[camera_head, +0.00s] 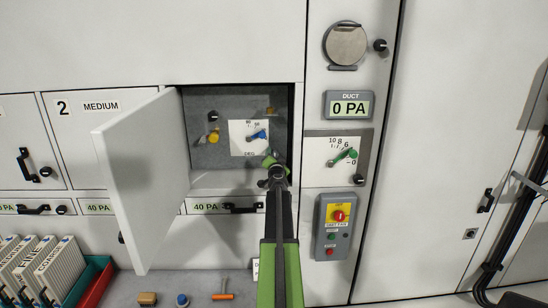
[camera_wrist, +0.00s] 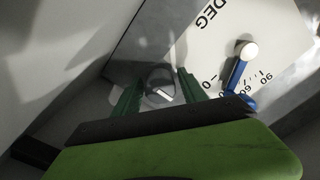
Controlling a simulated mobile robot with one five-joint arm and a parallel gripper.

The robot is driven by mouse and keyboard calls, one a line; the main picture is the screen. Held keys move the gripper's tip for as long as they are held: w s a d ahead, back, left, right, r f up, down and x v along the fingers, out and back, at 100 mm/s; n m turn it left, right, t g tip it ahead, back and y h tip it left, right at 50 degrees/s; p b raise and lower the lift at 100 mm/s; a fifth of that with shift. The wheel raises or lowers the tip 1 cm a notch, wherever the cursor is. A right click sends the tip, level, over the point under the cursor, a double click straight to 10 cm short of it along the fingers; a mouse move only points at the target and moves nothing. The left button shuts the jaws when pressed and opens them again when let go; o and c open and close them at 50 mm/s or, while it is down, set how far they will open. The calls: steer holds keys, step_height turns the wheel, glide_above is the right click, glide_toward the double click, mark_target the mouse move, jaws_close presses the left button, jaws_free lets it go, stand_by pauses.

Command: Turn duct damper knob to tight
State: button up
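My gripper (camera_head: 272,168) is at the mouth of the open compartment, in front of the white DEG dial plate (camera_head: 236,140). The wrist view shows its two green fingers (camera_wrist: 158,92) apart, one on each side of a round grey knob (camera_wrist: 160,80) with a white mark. I see no label naming this knob as the duct damper knob, nor the word tight. The knob is hidden by my gripper in the head view. A blue pointer (camera_wrist: 236,75) sits on the DEG plate beside it. Contact between fingers and knob cannot be told.
The open white door (camera_head: 140,175) stands out at the left of the compartment. A yellow knob (camera_head: 213,138) is inside. At right are the duct display (camera_head: 349,106) reading 0 PA, a green-pointer dial (camera_head: 341,155), a black knob (camera_head: 360,179) and a switch box (camera_head: 333,228).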

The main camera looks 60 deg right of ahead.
jaws_close()
steer(key=shift+m, duration=0.4)
steer(key=m, duration=0.3)
steer(key=shift+m, duration=0.4)
steer(key=m, duration=0.4)
steer(key=shift+m, duration=0.3)
steer(key=m, duration=0.4)
steer(key=shift+m, duration=2.4)
